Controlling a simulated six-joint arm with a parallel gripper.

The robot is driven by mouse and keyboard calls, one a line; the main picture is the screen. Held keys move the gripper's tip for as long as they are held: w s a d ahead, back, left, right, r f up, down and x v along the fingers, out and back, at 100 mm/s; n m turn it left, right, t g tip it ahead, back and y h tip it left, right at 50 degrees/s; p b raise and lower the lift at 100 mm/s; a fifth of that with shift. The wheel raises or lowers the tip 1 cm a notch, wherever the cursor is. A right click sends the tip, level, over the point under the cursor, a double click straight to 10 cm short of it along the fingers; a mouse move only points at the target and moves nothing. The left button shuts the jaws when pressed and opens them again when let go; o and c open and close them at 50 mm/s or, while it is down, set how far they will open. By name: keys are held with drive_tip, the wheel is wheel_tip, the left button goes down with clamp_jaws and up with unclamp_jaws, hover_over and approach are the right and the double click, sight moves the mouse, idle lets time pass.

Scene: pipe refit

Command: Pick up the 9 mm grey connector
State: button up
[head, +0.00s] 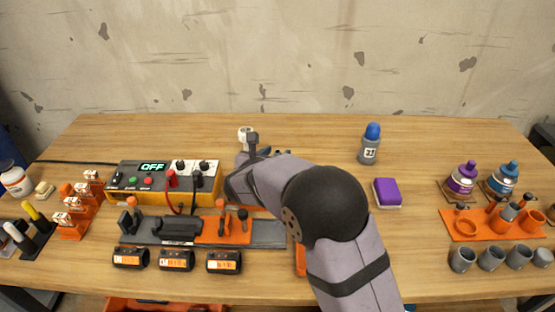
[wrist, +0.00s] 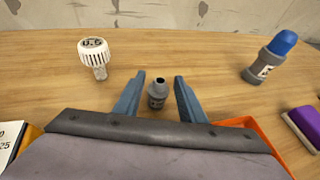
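A small grey connector (wrist: 158,93) with a dark hole in its top stands upright on the table in the wrist view. Its marking is too small to read, so I cannot confirm its size. My gripper (wrist: 159,80) is open, with one blue finger on each side of the connector and a visible gap on both sides. In the head view my arm hides this connector, and only a little of the blue fingers shows past the arm.
A white ribbed-cap piece (wrist: 93,54) stands just left of the fingers. A blue-capped bottle (head: 369,144) and purple sponge (head: 387,192) are to the right. The yellow control box (head: 165,184) is left. Several grey cups (head: 462,260) stand front right. The back table is mostly clear.

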sight(278, 151)
drive_tip(key=shift+x, duration=0.9)
clamp_jaws()
wheel_tip(278, 151, up, 10)
drive_tip(key=shift+r+p, duration=0.1)
drive_tip(key=shift+p, duration=0.55)
